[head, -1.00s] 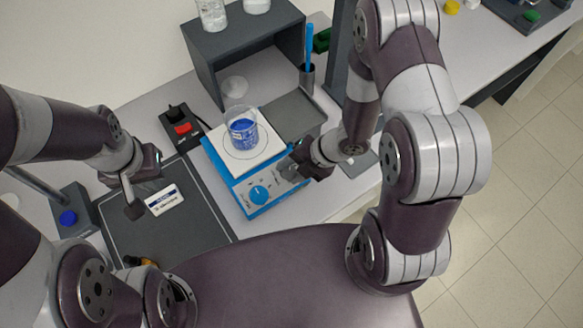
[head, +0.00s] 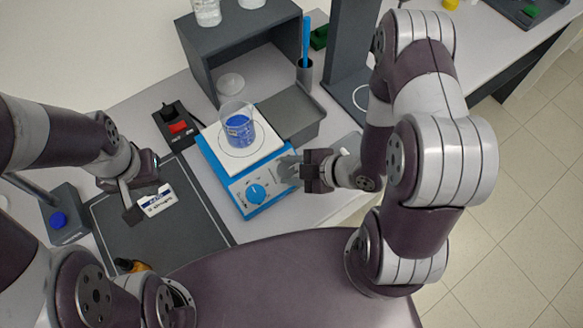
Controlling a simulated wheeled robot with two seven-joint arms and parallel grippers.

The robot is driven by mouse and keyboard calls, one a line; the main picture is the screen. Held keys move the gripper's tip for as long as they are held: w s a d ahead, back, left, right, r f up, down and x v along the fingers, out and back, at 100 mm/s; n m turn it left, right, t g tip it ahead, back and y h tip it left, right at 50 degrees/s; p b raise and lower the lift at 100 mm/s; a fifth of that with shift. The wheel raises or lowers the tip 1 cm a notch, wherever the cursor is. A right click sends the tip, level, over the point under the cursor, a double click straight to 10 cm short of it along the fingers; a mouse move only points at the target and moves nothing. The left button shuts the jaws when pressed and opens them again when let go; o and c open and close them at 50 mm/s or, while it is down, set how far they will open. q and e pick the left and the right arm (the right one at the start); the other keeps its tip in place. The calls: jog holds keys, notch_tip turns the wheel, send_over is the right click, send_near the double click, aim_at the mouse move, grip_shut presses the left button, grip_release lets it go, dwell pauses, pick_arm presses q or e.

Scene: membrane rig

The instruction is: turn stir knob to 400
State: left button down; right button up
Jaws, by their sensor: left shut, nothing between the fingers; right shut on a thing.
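The blue stirrer hotplate (head: 207,160) stands mid-table, with a white top plate and a sloped front panel. A large blue knob (head: 256,192) shows uncovered on the left part of the panel. My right gripper (head: 288,170) is at the panel's right end, its fingers shut on what appears to be the stir knob, which they hide. The panel's labels and any reading of 400 are too small to read. My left gripper (head: 131,212) is shut and empty over the dark mat, left of the hotplate and beside a white labelled card.
A beaker of blue liquid (head: 239,128) stands on the hotplate's top plate. Behind are a dark shelf (head: 222,48) and a pen cup (head: 305,72). A black box with a red switch (head: 178,127) is to the left. The dark mat (head: 185,235) is mostly clear.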

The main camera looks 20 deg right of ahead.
jog(key=shift+w+r+m+t, duration=0.1)
jog(key=shift+m+t, duration=0.3)
jog(key=shift+m, duration=0.2)
jog(key=o, duration=1.1)
jog(key=shift+c, duration=0.2)
jog(key=shift+s+d+r, duration=0.25)
jog(key=p+v, duration=0.8)
jog(key=v, duration=0.4)
jog(key=shift+f, duration=0.1)
